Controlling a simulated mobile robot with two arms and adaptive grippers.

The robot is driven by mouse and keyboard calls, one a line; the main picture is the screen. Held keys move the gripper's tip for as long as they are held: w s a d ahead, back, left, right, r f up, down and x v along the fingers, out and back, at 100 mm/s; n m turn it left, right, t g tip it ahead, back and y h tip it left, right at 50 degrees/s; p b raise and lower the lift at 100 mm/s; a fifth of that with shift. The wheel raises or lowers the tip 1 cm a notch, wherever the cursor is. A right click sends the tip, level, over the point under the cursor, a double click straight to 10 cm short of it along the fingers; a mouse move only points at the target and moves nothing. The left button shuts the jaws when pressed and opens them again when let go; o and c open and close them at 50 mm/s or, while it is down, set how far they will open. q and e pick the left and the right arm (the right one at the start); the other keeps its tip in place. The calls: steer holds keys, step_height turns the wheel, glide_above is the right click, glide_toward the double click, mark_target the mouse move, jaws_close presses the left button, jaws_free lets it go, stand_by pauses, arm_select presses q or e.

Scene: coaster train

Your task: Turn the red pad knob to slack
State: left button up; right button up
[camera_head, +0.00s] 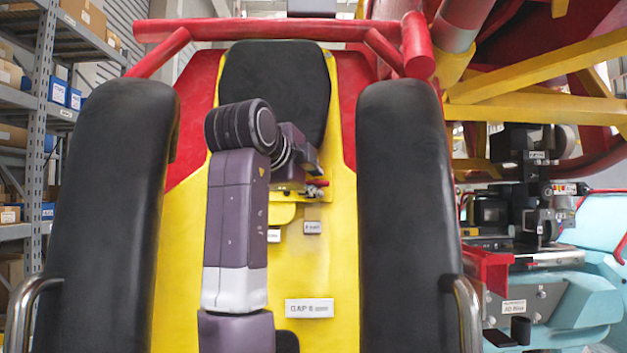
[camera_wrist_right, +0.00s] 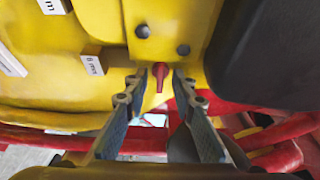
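The fingers are apart and hold nothing. In the head view the knob (camera_head: 318,183) is a small red spot at the end of my right arm, partly hidden by the gripper (camera_head: 309,184). I cannot tell the knob's exact setting. My left gripper is not in view.
A black headrest (camera_head: 275,85) lies behind the arm. Black pads (camera_head: 120,200) and (camera_head: 405,200) flank the yellow seat back (camera_head: 335,250). White label plates (camera_head: 309,308) sit on the yellow. A red tube (camera_head: 250,29) crosses the top. Shelves stand left; machinery stands right.

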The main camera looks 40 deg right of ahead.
steer(key=shift+a, duration=0.15)
steer(key=c, duration=0.5)
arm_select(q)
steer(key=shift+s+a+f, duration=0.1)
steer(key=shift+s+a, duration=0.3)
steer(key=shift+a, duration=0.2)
arm_select(e)
jaws_close()
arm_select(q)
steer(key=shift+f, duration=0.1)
